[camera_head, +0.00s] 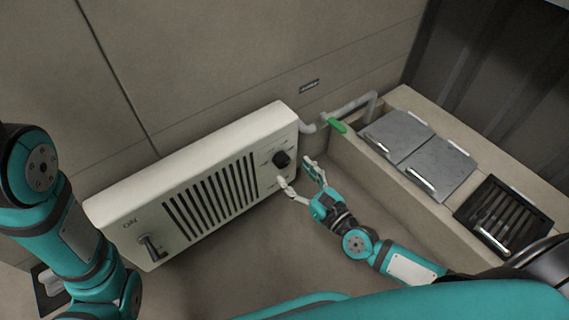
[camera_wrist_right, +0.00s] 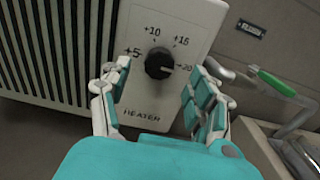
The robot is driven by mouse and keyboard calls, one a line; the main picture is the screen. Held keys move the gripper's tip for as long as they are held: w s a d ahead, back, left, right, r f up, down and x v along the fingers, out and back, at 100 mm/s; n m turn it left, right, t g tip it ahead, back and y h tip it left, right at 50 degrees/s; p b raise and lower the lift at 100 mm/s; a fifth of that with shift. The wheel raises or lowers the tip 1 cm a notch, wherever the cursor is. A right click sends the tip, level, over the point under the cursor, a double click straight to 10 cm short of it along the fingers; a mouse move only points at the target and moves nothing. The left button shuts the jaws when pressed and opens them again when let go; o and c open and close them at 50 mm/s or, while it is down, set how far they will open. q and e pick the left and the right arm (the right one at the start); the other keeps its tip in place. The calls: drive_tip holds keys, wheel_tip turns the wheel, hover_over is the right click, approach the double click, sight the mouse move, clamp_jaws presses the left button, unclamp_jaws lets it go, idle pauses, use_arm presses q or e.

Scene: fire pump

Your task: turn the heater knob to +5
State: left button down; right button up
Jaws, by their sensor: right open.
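The heater (camera_head: 195,184) is a long cream box with a dark slatted grille, low along the wall. Its round black knob (camera_head: 281,159) sits on the right end of the front. In the right wrist view the knob (camera_wrist_right: 159,63) is ringed by the marks +5, +10, +15 and +20, above the word HEATER. A small pale mark on the knob appears to face +20. My right gripper (camera_head: 296,173) is open just in front of the knob. In the wrist view its fingers (camera_wrist_right: 158,77) stand on either side of the knob, apart from it.
A lever (camera_head: 150,246) marked ON is on the heater's left end. A pipe with a green handle (camera_head: 338,126) runs from the heater's right. A beige counter (camera_head: 400,190) with grey lids (camera_head: 440,165) and a black grate (camera_head: 495,215) stands right of my right arm.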

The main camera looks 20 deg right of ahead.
sight(285, 163)
drive_tip(key=x, duration=0.5)
drive_tip(key=shift+w, duration=0.1)
drive_tip(key=c, duration=1.2)
drive_tip(key=shift+o, duration=0.2)
